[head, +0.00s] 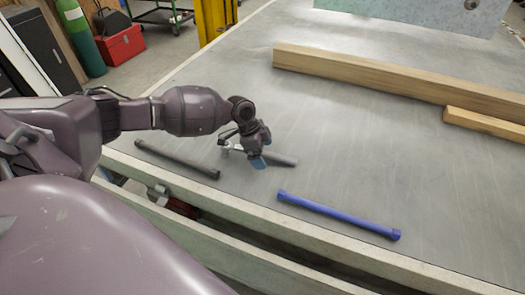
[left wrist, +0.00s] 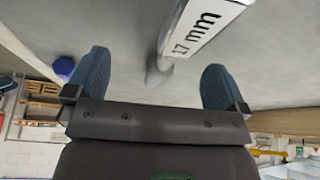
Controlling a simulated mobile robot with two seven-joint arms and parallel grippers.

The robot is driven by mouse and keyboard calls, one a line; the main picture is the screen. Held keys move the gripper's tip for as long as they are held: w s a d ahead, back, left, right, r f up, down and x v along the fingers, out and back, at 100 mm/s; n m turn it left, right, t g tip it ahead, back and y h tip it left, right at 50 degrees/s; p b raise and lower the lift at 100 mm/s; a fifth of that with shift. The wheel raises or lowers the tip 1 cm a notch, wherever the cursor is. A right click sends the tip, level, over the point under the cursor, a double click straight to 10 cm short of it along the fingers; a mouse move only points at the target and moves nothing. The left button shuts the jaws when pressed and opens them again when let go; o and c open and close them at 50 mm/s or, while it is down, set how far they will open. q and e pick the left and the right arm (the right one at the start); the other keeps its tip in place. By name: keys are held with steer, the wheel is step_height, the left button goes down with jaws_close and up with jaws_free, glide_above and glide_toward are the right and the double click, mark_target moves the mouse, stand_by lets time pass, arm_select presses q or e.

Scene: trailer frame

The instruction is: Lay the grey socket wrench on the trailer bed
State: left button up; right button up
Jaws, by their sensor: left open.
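The grey socket wrench (head: 283,160) appears to lie flat on the grey trailer bed (head: 330,125), near its front edge. In the left wrist view the wrench (left wrist: 172,42) runs up from between the fingers and carries a white label reading "17 mm". My left gripper (head: 256,156) is right over the wrench and hides its middle in the head view. In the left wrist view the two blue fingertips (left wrist: 155,80) stand wide apart, with a clear gap on each side of the wrench. My right gripper is not in view.
A dark bar (head: 178,159) lies to the left of the wrench and a blue bar (head: 338,215) to its right. Wooden beams (head: 390,80) lie farther back on the bed. A pale rail (head: 225,208) edges the bed's front. The bed between wrench and beams is clear.

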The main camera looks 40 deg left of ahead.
arm_select(q)
steer(key=p+v, duration=0.1)
steer(key=v, duration=0.8)
steer(key=shift+r, duration=0.25)
steer(key=shift+s+a+r+p, duration=0.15)
steer(key=shift+a+r+p, duration=0.2)
steer(key=shift+r, duration=0.2)
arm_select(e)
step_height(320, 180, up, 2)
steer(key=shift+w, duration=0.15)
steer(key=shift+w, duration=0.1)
